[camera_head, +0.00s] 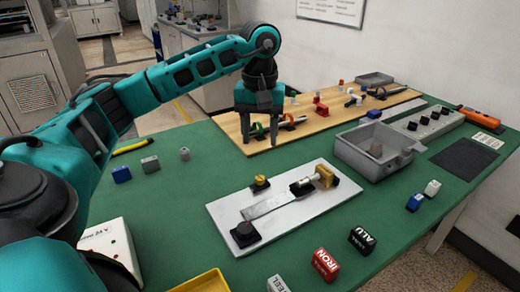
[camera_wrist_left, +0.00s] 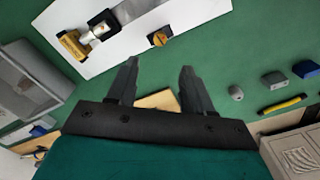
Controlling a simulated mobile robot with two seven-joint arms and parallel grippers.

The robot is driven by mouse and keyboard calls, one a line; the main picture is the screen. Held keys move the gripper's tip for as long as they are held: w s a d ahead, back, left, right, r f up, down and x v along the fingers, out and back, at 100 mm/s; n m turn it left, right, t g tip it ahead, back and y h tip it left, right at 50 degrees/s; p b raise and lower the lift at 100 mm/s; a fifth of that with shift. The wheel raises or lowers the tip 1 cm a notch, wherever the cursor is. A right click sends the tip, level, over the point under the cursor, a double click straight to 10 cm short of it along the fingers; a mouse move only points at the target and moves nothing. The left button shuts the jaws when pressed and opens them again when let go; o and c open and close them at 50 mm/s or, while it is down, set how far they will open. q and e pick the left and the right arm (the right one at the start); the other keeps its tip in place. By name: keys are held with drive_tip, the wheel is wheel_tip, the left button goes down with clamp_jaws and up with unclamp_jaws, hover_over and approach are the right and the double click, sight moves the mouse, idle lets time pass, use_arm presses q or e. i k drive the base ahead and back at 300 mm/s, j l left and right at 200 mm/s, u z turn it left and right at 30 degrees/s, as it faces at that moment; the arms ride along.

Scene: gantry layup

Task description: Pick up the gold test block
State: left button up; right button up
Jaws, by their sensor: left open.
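Two gold-coloured pieces are on the white plate (camera_head: 225,208): a small one (camera_head: 260,181) on a dark base, and a larger one (camera_head: 328,176) at the end of a metal cylinder. Both also show in the left wrist view, the small one (camera_wrist_left: 160,38) and the larger one (camera_wrist_left: 72,45). I cannot tell whether either is the gold test block; no gold block with a readable label shows. My left gripper (camera_head: 262,138) is open and empty, pointing down near the wooden board's front edge, beyond the plate. Its fingers (camera_wrist_left: 158,70) show apart in the wrist view. My right gripper is not in view.
Labelled blocks, red IRON (camera_head: 325,265) and black ALU (camera_head: 362,240), stand near the front. A grey bin (camera_head: 352,158) is right of the plate. The wooden board (camera_head: 232,124) holds several tools. A yellow tray (camera_head: 205,283) is at the front.

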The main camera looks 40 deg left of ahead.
sight(327, 177)
drive_tip(key=k+l, duration=0.75)
drive_tip(key=l, duration=0.2)
